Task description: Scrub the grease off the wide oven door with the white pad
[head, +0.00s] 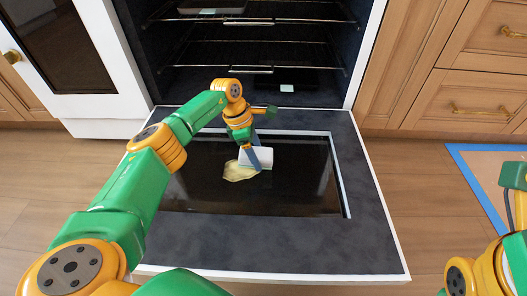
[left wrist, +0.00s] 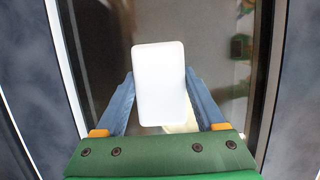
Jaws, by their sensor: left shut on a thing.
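The wide oven door (head: 360,235) is folded down flat, with a dark glass panel (head: 215,190) in its middle. A pale yellow grease patch (head: 238,172) lies on the glass. My left gripper (head: 256,158) is over the door, shut on the white pad (head: 262,153). The pad is right beside the grease and overlaps its edge in the head view. In the left wrist view the pad (left wrist: 160,82) sits between the two blue fingers and hides most of the grease (left wrist: 182,122). I cannot tell whether the pad touches the glass. My right gripper (head: 514,176) is at the right edge, only partly seen.
The open oven cavity with wire racks (head: 255,68) is behind the door. A white-framed oven front (head: 75,50) stands at the left, wooden drawers (head: 475,90) at the right. A blue-edged mat (head: 487,175) lies on the wooden floor at the right.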

